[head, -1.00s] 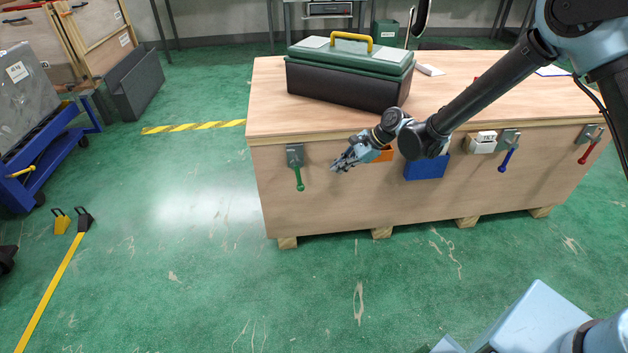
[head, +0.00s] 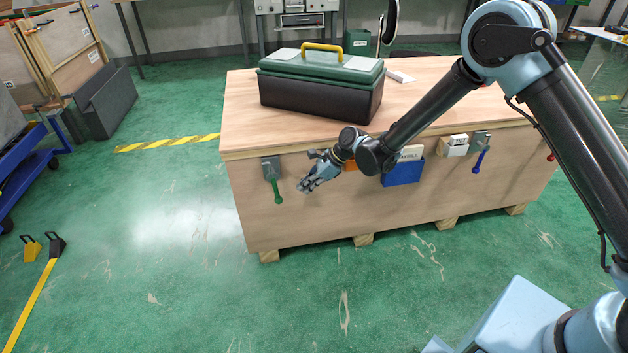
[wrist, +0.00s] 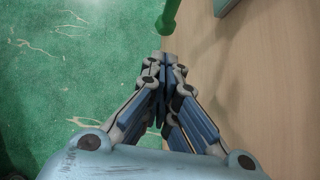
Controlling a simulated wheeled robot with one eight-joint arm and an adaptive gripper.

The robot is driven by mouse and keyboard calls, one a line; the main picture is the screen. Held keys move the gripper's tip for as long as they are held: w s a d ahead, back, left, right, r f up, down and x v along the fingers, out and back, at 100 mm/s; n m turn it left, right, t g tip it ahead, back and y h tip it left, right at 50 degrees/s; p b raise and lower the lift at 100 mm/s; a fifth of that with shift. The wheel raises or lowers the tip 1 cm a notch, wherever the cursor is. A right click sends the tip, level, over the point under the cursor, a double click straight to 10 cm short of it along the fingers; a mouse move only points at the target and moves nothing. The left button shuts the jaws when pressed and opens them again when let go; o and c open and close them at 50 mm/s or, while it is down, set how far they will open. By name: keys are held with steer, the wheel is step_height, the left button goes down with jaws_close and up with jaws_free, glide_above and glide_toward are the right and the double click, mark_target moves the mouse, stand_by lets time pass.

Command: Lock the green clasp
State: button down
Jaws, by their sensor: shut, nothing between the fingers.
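The green clasp (head: 273,180) is on the front face of a large wooden crate (head: 330,215), near its left end. Its green handle hangs down from a grey metal plate. My gripper (head: 304,188) is in front of the crate, just right of the handle, with its fingers pointing left and down. In the wrist view, my gripper (wrist: 165,62) is shut and empty. The green handle (wrist: 168,20) shows just beyond the fingertips at the top of that view. A small gap seems to separate them, but I cannot tell whether they touch.
A blue holder (head: 403,173) and a blue-handled clasp (head: 479,155) are further right on the crate front. A green-lidded toolbox (head: 320,95) stands on the crate top.

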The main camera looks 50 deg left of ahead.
mark_target(280, 198)
steer(key=s+a+f, duration=0.2)
steer(key=s+a, duration=0.1)
steer(key=s, duration=0.1)
steer(key=shift+s+a+f, duration=0.15)
steer(key=shift+a+f, duration=0.1)
steer(key=shift+a, duration=0.15)
steer(key=shift+s+a+f, duration=0.25)
steer(key=shift+s+a, duration=0.25)
steer(key=shift+s, duration=0.3)
